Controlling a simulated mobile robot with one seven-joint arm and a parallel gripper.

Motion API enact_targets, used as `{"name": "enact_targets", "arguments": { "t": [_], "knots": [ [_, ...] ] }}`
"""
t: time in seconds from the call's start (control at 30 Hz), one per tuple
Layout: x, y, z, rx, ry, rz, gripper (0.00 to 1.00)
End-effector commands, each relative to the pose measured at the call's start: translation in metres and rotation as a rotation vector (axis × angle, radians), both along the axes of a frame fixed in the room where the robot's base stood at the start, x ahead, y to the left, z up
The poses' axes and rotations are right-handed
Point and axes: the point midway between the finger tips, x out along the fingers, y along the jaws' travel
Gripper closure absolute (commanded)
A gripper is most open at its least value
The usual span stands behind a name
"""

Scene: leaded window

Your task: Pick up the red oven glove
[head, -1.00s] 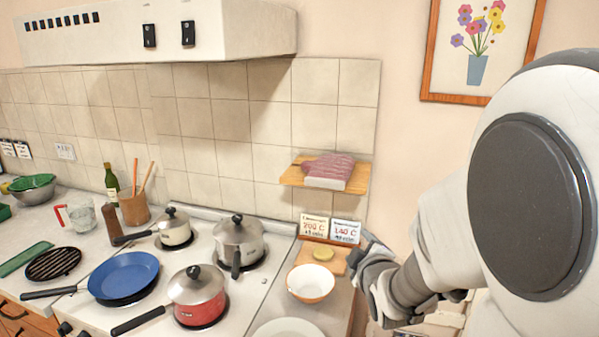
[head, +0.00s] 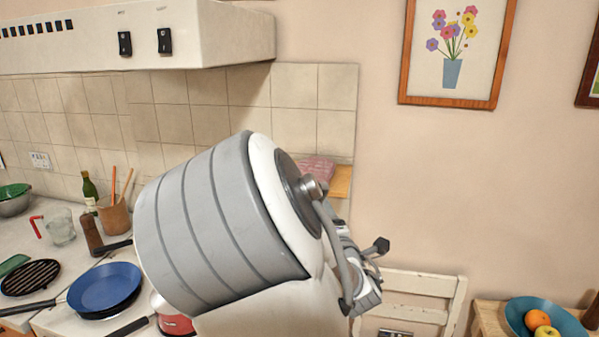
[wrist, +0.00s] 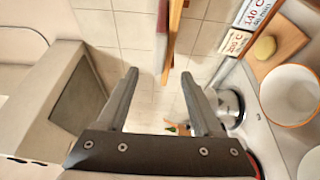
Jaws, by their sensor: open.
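The red oven glove (head: 318,168) looks like a pinkish-red quilted pad. It lies on a small wooden wall shelf (head: 341,181), largely hidden behind my arm in the head view. In the wrist view, a narrow reddish strip that seems to be the glove (wrist: 161,18) shows at the top, along the left side of the shelf, seen edge-on (wrist: 175,25). My gripper (wrist: 159,75) is open, with nothing between its fingers. The shelf edge and glove lie beyond the fingertips, roughly in line with the gap, not touching them.
The range hood (head: 130,35) hangs at upper left and fills the wrist view's left side. The stove holds a blue pan (head: 105,285) and other pots. A white bowl (wrist: 290,94) and price-like cards (wrist: 250,12) are at the wrist view's right. A chair (head: 420,300) stands right.

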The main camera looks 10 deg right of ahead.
Motion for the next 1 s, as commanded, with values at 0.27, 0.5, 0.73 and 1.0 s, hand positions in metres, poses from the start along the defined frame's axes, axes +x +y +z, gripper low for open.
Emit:
{"name": "enact_targets", "arguments": {
  "t": [0.27,0.5,0.73,1.0],
  "knots": [
    [0.05,-0.001,0.001,-0.002,0.0,-0.001,0.32],
    [0.07,0.0,0.0,0.002,0.0,-0.001,0.32],
    [0.09,0.002,0.001,-0.002,0.002,-0.001,0.32],
    [0.119,0.004,0.0,0.0,0.002,-0.002,0.32]
  ]
}}
